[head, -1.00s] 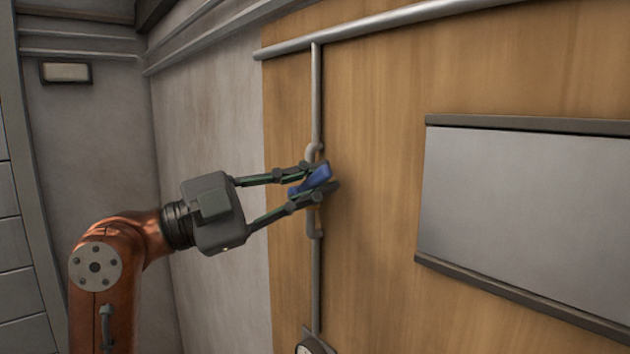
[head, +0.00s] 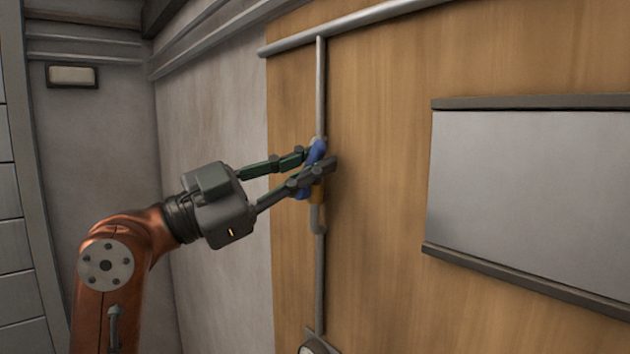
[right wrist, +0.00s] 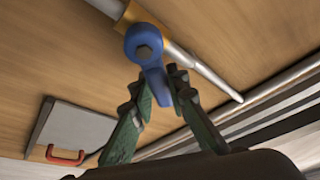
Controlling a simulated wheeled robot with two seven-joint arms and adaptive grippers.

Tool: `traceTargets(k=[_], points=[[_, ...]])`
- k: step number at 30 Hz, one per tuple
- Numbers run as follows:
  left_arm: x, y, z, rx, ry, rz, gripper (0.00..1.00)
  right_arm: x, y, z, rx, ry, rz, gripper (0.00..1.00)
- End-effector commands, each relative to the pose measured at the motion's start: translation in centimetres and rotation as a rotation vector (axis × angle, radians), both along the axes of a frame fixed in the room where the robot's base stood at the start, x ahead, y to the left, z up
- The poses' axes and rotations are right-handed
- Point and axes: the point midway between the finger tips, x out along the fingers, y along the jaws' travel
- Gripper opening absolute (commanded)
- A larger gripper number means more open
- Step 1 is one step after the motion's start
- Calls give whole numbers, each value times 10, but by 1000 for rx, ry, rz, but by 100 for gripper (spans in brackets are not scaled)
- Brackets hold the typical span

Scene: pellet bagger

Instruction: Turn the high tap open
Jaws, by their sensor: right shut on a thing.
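The high tap has a blue lever handle (head: 316,151) and a brass-coloured body (head: 317,192) on a vertical grey pipe (head: 320,90) against the wooden panel. My right gripper (head: 318,160) is shut on the blue handle, which now stands steeply, close to the line of the pipe. In the right wrist view the handle (right wrist: 152,82) has a round hub with a dark bolt, and its narrow end sits between the fingertips of my right gripper (right wrist: 160,92). The fingers hide part of the handle and tap body in the head view. My left gripper is not in view.
A horizontal pipe (head: 370,22) runs along the top of the panel. A grey board (head: 530,190) with dark rails is to the right. A round gauge (head: 314,346) is partly cut off below. A red handle (right wrist: 66,155) shows in the right wrist view.

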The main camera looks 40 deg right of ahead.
Motion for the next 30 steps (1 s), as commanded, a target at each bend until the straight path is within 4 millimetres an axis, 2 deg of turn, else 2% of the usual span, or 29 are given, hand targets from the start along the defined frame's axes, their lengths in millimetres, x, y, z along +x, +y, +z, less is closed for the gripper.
traceTargets(k=[10,11,18,30], points=[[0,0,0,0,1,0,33,-2,2,7,-13,13,1,0],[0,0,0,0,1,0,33,-2,2,7,-13,13,1,17],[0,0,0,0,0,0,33,0,1,5,-8,15,1,33],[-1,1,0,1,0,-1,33,2,6,1,-5,17,2,33]])
